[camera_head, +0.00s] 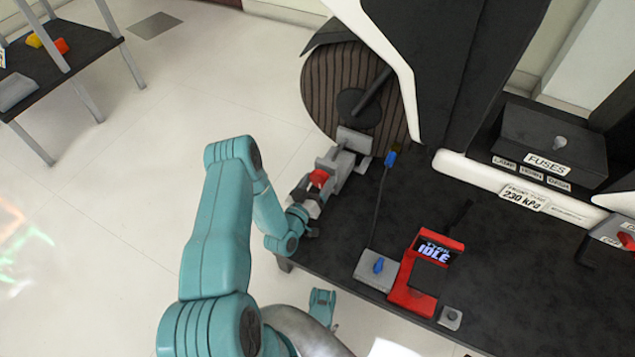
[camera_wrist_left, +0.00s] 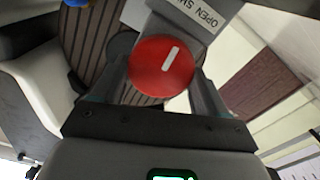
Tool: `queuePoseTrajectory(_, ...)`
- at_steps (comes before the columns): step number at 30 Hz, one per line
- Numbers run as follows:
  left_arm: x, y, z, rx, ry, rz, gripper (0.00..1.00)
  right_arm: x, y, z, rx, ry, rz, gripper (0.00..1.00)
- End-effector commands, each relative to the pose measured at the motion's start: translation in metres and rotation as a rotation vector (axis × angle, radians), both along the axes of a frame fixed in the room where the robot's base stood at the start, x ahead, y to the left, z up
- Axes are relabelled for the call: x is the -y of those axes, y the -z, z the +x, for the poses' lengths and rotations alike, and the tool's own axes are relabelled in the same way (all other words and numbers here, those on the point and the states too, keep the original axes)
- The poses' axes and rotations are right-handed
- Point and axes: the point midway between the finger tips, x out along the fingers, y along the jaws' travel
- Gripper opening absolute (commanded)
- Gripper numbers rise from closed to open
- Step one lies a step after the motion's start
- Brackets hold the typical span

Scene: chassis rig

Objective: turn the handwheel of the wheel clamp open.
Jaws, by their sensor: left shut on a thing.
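The wheel clamp (camera_head: 343,166) is a grey block at the dark bench's left end, beside the brown ribbed wheel (camera_head: 335,85). Its red handwheel (camera_head: 319,178) faces my left gripper (camera_head: 309,197), whose fingers are shut on it. In the left wrist view the red handwheel (camera_wrist_left: 162,66) is a round disc with a white bar mark, tilted a little from upright. The left fingers (camera_wrist_left: 160,92) lie at either side of it, partly hidden behind it. My right gripper is not clearly seen.
A red device (camera_head: 423,275) with a screen reading IDLE stands on the bench, next to a grey box with a blue connector (camera_head: 378,265). A fuse box (camera_head: 550,145) is at the right. A side table (camera_head: 60,50) stands at the far left. The floor between is clear.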

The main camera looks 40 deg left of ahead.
Motion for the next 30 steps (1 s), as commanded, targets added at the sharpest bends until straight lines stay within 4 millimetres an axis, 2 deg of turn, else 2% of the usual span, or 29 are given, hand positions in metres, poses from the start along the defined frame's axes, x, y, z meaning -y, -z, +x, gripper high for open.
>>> queuePoseTrajectory(30,-0.0014,0.0055,-0.0026,0.276,-0.001,-0.891,0.43,-0.0006,-0.0032,-0.0028,-0.009,-0.001,0.002,0.00)
